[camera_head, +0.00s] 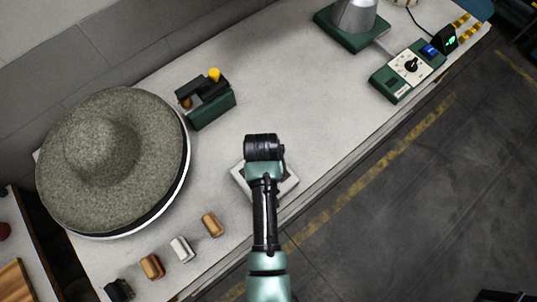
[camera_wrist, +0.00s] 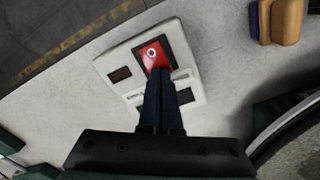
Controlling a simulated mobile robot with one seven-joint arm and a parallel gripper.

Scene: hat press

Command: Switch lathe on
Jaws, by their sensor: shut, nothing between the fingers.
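A white switch panel (camera_wrist: 193,82) lies on the table, with a red rocker switch (camera_wrist: 150,52) marked by a white ring symbol. Two dark inset panels and small pale labels sit around the switch. My gripper (camera_wrist: 163,76) is shut and empty, its dark fingertips pointing at the lower edge of the red switch. I cannot tell whether they touch it. In the head view my arm covers most of the white panel (camera_head: 287,188), and its switch is hidden there. A large grey felt hat (camera_head: 100,150) rests on a round white-rimmed base at the left.
A green device with a yellow knob (camera_head: 212,105) stands behind my arm. Several small brushes or blocks (camera_head: 181,249) lie at the front left.

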